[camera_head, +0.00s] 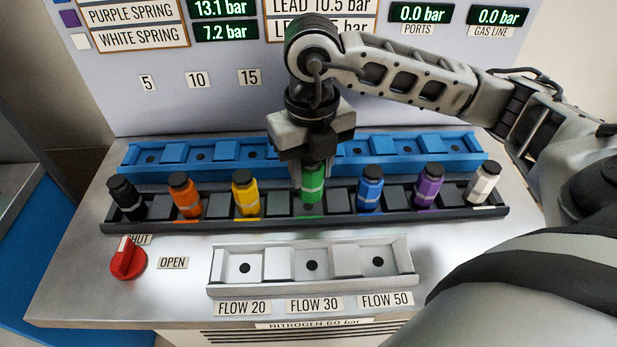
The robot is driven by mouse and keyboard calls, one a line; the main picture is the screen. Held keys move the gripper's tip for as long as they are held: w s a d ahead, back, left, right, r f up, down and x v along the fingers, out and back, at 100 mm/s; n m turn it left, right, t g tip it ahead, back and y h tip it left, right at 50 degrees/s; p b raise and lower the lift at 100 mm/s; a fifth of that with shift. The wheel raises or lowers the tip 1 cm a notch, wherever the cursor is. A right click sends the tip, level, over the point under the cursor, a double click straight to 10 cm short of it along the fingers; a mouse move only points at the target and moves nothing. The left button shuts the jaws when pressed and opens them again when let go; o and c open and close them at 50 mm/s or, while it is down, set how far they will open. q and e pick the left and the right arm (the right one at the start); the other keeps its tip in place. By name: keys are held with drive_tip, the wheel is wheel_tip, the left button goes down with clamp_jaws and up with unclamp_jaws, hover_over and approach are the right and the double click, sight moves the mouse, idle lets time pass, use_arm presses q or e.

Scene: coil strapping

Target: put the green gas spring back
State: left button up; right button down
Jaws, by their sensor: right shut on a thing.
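The green gas spring (313,184) is upright at the middle of the dark rack (400,224), between the yellow and blue springs. My right gripper (313,165) reaches down from above and is shut on the green spring's upper part. The spring's top is hidden by the fingers. Its lower end is close above or in its green-marked slot; I cannot tell whether it is seated. My left gripper is not in view.
Black, orange, yellow (245,194), blue (370,189), purple and white springs stand in the dark rack. An empty blue rack (470,160) lies behind, a white three-place tray (311,284) in front. A red knob (127,260) is at left.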

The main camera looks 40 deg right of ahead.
sight(308, 183)
drive_tip(key=shift+w+f, duration=0.15)
drive_tip(key=shift+f, duration=0.8)
drive_tip(key=shift+w+f, duration=0.15)
drive_tip(key=shift+f, duration=0.8)
drive_tip(key=shift+f, duration=0.2)
drive_tip(key=c, duration=0.9)
unclamp_jaws()
drive_tip(key=shift+c, duration=0.2)
drive_tip(key=shift+r, duration=0.1)
wheel_tip(308, 183, up, 12)
drive_tip(key=shift+r, duration=0.1)
